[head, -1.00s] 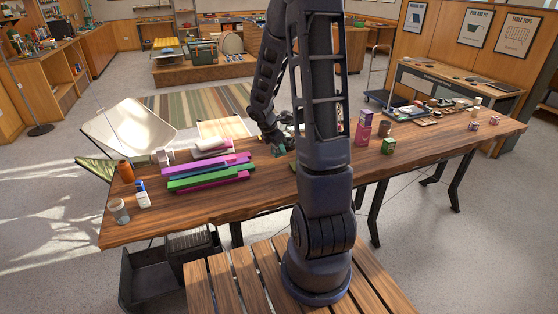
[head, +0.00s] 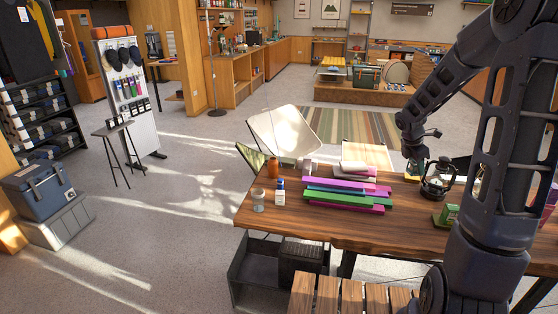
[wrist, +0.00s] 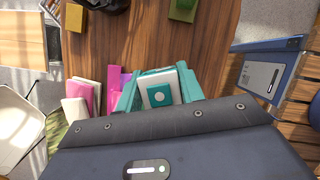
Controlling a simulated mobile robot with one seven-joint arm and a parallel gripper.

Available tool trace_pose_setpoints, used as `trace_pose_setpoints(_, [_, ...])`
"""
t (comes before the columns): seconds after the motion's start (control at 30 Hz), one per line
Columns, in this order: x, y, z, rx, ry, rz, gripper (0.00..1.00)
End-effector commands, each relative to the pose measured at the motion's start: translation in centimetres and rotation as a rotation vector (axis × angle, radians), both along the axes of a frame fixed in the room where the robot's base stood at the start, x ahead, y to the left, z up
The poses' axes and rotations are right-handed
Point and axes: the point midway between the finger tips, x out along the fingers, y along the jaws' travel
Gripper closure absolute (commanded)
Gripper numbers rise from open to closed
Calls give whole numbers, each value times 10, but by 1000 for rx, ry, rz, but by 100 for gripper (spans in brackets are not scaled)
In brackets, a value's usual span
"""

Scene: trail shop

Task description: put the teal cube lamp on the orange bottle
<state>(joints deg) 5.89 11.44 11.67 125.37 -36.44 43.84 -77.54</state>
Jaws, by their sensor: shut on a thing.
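In the head view my gripper (head: 414,164) is small and partly hidden over the far part of the table; I cannot make out the lamp there. The orange bottle (head: 273,168) stands upright at the table's left end, well left of my gripper. It is not identifiable in the wrist view.
A white bottle with a blue cap (head: 280,193) and a clear jar (head: 258,201) stand near the orange bottle. Coloured bars (head: 345,198) lie between it and my gripper. A dark lantern (head: 438,181) and a green box (head: 447,215) stand to the right.

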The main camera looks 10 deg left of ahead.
Motion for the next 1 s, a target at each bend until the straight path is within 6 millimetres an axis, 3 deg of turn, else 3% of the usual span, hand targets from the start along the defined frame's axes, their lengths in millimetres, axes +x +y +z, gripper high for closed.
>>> trace_pose_setpoints(0.03, [18,17,4,1,-2,45,86])
trace_pose_setpoints(0.2, [67,72,16,-3,1,193,86])
trace_pose_setpoints(0.5, [136,183,37,-4,3,444,86])
trace_pose_setpoints(0.8, [179,307,56,-3,4,687,86])
trace_pose_setpoints(1.0, [193,393,68,-2,4,847,86])
